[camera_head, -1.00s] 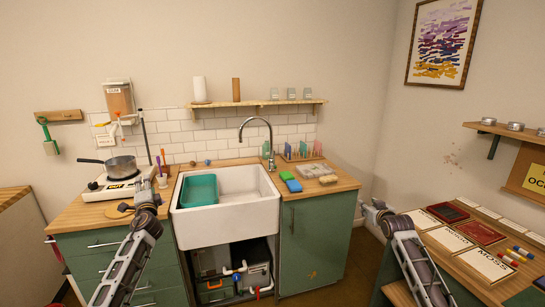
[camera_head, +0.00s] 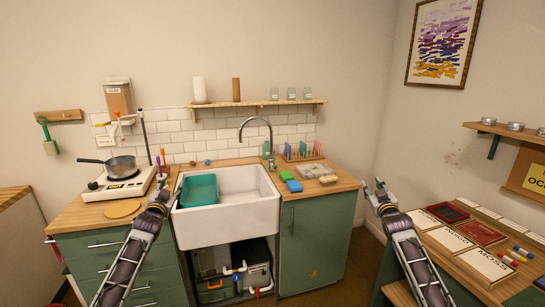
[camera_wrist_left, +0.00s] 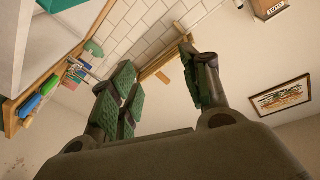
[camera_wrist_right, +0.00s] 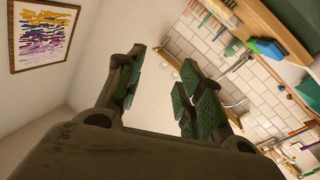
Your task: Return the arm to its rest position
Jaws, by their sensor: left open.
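My left gripper (camera_head: 165,190) is raised in front of the left counter, close to the left edge of the white sink. In the left wrist view its green-padded fingers (camera_wrist_left: 157,62) stand apart with nothing between them. My right gripper (camera_head: 374,188) is raised in front of the wall gap between the sink counter and the right-hand table. In the right wrist view its fingers (camera_wrist_right: 163,62) are also apart and empty. Both forearms come up from the bottom of the head view.
The sink (camera_head: 228,222) holds a teal basin (camera_head: 199,190). A saucepan (camera_head: 121,164) sits on a hotplate (camera_head: 110,190) on the left counter, with a round cork mat (camera_head: 123,209) in front. The right-hand table bears labelled cards (camera_head: 487,264) and trays. Floor shows between the counter and that table.

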